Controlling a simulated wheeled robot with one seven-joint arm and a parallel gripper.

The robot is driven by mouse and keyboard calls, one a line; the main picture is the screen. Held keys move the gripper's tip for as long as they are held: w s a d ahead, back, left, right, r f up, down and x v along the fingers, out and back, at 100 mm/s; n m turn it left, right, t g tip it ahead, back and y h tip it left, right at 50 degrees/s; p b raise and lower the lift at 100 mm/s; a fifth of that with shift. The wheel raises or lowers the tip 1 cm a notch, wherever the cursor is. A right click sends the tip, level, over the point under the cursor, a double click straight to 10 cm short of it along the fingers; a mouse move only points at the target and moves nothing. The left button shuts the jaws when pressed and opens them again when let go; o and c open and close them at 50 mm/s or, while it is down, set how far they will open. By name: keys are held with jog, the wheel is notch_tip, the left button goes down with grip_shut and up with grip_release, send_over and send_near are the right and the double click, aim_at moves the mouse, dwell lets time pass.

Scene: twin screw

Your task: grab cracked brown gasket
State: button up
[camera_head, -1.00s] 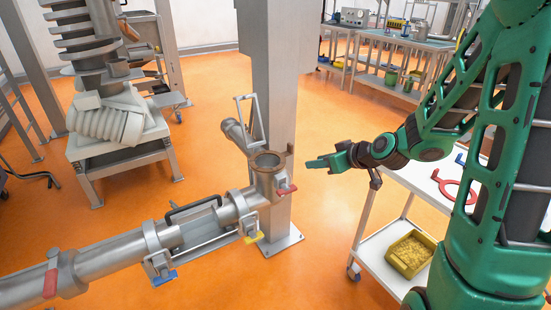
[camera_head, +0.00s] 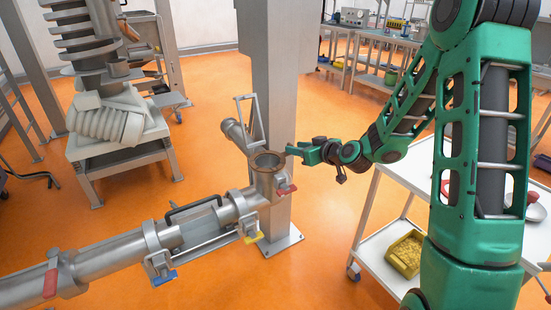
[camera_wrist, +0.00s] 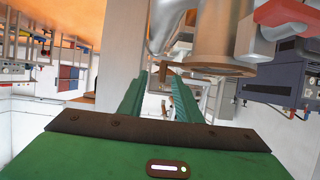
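A brown ring, which looks like the gasket (camera_head: 267,160), sits on the upright open end of the steel pipe fitting (camera_head: 268,183). In the wrist view the brown ring (camera_wrist: 215,69) shows edge-on at the fitting's rim, beyond my fingertips and right of centre. Any crack is too small to make out. My gripper (camera_head: 292,150) is just right of the fitting, at about rim height in the head view, apart from the ring. In the wrist view my gripper (camera_wrist: 160,80) has its two green fingers spread with nothing between them.
A red clamp handle (camera_head: 286,190) sticks out from the fitting below the ring. A steel column (camera_head: 275,80) stands close behind. A white cart (camera_head: 375,255) with a yellow bin (camera_head: 405,257) is at the right. Orange floor is clear between cart and column.

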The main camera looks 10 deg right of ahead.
jog(key=shift+x, duration=1.85)
jog(key=shift+s+a, duration=0.1)
jog(key=shift+a, duration=0.1)
grip_shut()
jog(key=shift+r, duration=0.1)
